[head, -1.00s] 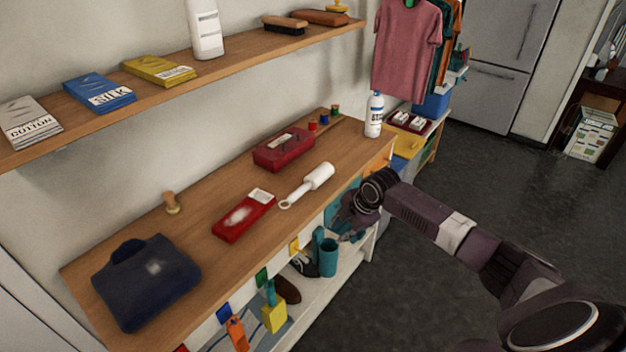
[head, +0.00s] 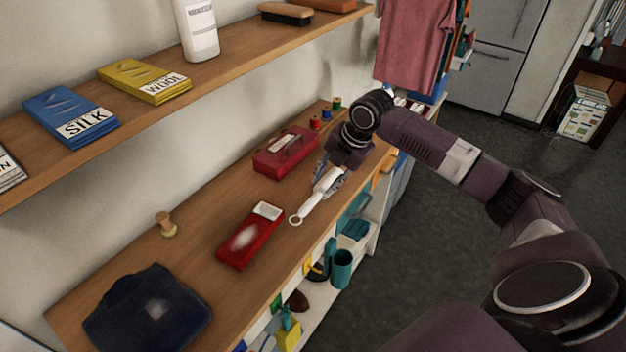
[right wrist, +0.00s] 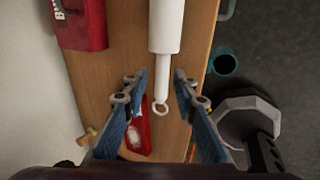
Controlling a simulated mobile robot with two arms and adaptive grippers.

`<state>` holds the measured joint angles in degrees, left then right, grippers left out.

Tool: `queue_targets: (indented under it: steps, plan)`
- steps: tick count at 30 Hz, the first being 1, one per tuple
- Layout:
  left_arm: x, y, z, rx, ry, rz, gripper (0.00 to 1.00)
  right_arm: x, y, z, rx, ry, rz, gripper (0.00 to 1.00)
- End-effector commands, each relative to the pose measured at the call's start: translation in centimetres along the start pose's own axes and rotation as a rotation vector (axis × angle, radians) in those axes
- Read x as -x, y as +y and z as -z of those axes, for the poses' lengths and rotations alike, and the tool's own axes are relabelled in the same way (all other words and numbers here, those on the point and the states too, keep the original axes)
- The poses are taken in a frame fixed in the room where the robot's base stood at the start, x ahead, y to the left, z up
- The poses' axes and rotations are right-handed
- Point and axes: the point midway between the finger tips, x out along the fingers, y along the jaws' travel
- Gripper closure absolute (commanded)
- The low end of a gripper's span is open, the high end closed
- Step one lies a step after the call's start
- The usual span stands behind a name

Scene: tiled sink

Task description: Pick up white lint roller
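The white lint roller (head: 312,203) lies on the wooden counter top, its ringed handle end toward the near left in the head view. My right gripper (head: 332,178) is over its roller end there and hides part of it. In the right wrist view the lint roller (right wrist: 167,28) points down the picture, and its thin handle and ring lie between the two spread blue fingers of my right gripper (right wrist: 164,100). The gripper is open, with a gap on both sides of the handle. My left gripper is not in view.
A red box (head: 285,151) stands just behind the roller, and a red tray-like item (head: 250,236) lies to its left. A dark blue bag (head: 148,310) is at the near left. A shelf (head: 215,72) with fabric packs and a white bottle (head: 197,30) hangs above.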

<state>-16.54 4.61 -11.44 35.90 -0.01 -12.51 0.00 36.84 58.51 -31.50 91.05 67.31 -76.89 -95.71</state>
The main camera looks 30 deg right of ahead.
Motion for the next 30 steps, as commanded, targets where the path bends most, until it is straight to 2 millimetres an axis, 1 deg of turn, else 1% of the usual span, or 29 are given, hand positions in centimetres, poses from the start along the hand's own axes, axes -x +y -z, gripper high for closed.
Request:
queue_targets:
  steps: [5, 8, 12, 15, 18, 21, 25, 28, 29, 30]
  plan:
    - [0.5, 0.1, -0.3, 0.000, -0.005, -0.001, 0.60, -1.5, 0.0, 0.1, -0.002, 0.002, 0.002, 0.74]
    - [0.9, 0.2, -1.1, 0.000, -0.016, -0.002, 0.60, -2.5, -0.1, 0.1, -0.003, 0.002, 0.003, 0.74]
    - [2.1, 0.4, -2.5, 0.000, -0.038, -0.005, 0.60, -4.2, -0.2, 0.2, -0.003, 0.003, 0.004, 0.74]
    - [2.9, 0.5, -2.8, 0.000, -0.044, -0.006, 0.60, -5.8, -0.3, 0.2, -0.003, 0.003, 0.003, 0.74]
    - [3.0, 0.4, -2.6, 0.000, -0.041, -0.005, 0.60, -7.0, -0.3, 0.2, -0.003, 0.001, 0.002, 0.74]
    - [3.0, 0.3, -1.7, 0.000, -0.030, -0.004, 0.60, -7.7, -0.4, 0.2, -0.001, 0.000, 0.001, 0.74]
    - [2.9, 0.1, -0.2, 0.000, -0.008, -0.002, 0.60, -7.8, -0.4, 0.1, -0.001, -0.001, 0.001, 0.74]
    - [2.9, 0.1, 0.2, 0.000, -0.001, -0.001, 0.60, -7.8, -0.4, 0.1, -0.001, -0.001, 0.001, 0.74]
    - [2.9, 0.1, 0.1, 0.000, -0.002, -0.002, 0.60, -7.8, -0.4, 0.1, -0.001, -0.001, 0.001, 0.76]
    - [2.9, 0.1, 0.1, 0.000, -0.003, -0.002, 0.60, -7.8, -0.4, 0.1, -0.001, -0.001, 0.001, 0.80]
